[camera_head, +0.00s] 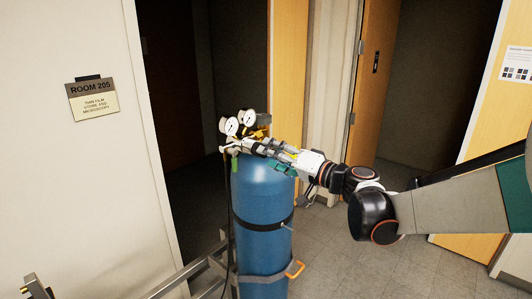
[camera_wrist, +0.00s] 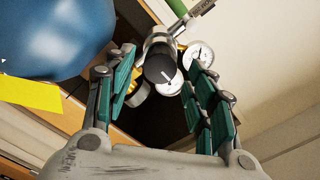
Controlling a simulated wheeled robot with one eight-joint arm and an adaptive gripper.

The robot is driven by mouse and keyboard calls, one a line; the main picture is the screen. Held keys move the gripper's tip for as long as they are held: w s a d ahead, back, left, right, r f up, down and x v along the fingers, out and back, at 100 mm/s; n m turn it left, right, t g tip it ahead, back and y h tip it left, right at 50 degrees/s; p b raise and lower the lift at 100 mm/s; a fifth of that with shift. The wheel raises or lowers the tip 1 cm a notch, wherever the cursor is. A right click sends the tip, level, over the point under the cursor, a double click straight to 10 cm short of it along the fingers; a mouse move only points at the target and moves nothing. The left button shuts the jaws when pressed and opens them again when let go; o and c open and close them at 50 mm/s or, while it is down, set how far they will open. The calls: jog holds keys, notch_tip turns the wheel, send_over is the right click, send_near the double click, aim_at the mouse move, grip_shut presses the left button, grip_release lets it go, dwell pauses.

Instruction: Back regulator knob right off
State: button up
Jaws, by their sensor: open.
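The black regulator knob (camera_wrist: 160,68), with a white mark on its face, shows in the wrist view between the fingertips of my gripper (camera_wrist: 161,60). The teal-padded fingers are open on either side of it, with gaps visible; I cannot tell how far the knob lies beyond the tips. The metal regulator carries round white gauges (camera_wrist: 199,56) behind the knob. In the head view my gripper (camera_head: 270,153) reaches in from the right, over the top of the blue gas cylinder (camera_head: 262,205). There the gripper hides the knob, while the gauges (camera_head: 232,126) stand just beyond it.
The cylinder is strapped upright by a metal rail (camera_head: 190,274). A black hose (camera_head: 229,215) hangs down its left side. A yellow tag (camera_wrist: 30,91) is near the cylinder in the wrist view. Open doorways stand behind, and the tiled floor (camera_head: 345,255) at right is clear.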

jog(key=v, duration=0.6)
dwell(0.3)
